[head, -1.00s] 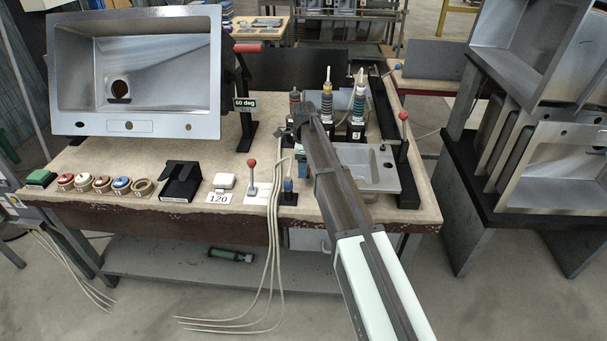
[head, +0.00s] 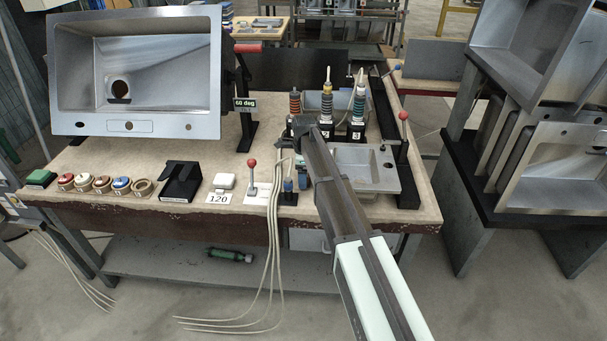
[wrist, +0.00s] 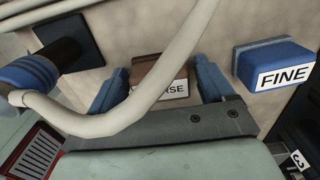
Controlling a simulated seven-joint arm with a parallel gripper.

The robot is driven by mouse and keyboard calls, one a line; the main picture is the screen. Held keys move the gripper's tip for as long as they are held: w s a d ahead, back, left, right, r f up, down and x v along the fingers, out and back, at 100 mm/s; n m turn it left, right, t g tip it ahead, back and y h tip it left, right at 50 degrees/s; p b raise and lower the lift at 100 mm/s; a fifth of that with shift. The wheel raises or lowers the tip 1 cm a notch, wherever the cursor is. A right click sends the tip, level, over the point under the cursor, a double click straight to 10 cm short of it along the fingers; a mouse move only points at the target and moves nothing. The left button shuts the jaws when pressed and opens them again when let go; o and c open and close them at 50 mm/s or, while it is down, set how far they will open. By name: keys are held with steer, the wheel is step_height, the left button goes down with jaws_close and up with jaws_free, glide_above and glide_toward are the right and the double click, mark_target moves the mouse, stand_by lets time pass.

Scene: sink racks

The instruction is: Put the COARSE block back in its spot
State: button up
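The brown COARSE block (wrist: 173,72) is between my gripper's two blue fingers (wrist: 160,88) in the wrist view. In the head view my arm hides the block. The blue FINE block (wrist: 275,67) is to the right of my gripper, apart from it.
Pale cables (head: 277,220) hang over the bench front and cross close before my gripper in the wrist view. A blue-ringed black handle (wrist: 32,75) is left of it. A large sink (head: 135,124) stands left.

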steer(key=shift+o, duration=0.7)
step_height(320, 180, up, 12)
steer(key=shift+r, duration=0.15)
